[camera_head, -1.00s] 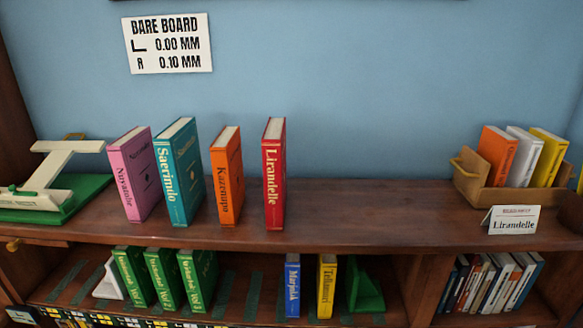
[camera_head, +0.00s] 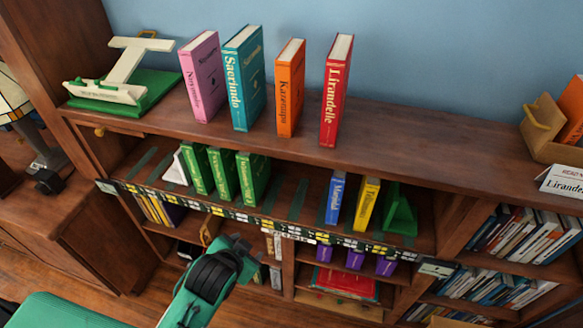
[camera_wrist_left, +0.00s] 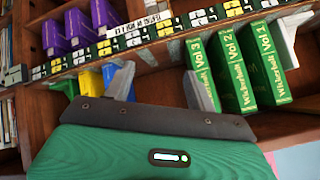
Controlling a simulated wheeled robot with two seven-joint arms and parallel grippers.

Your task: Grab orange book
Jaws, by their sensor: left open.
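The orange book (camera_head: 289,88), lettered Kazenupo, stands upright on the bookcase's top shelf (camera_head: 400,147) in the head view. It is between a teal book (camera_head: 244,80) and a red book (camera_head: 336,92), apart from both. Another orange book (camera_head: 573,105) leans in a wooden box at the right edge. My left gripper (camera_head: 243,250) is in front of the lower shelves, below the orange book and away from it. In the left wrist view its two grey fingers (camera_wrist_left: 161,88) are apart with nothing held between them. My right gripper is not in view.
A pink book (camera_head: 203,78) and a white-and-green stand (camera_head: 120,80) are farther left. Green books (camera_head: 222,172) and blue and yellow books stand on the shelf below. The top shelf overhangs them. A wooden box (camera_head: 548,140) and card stand at right.

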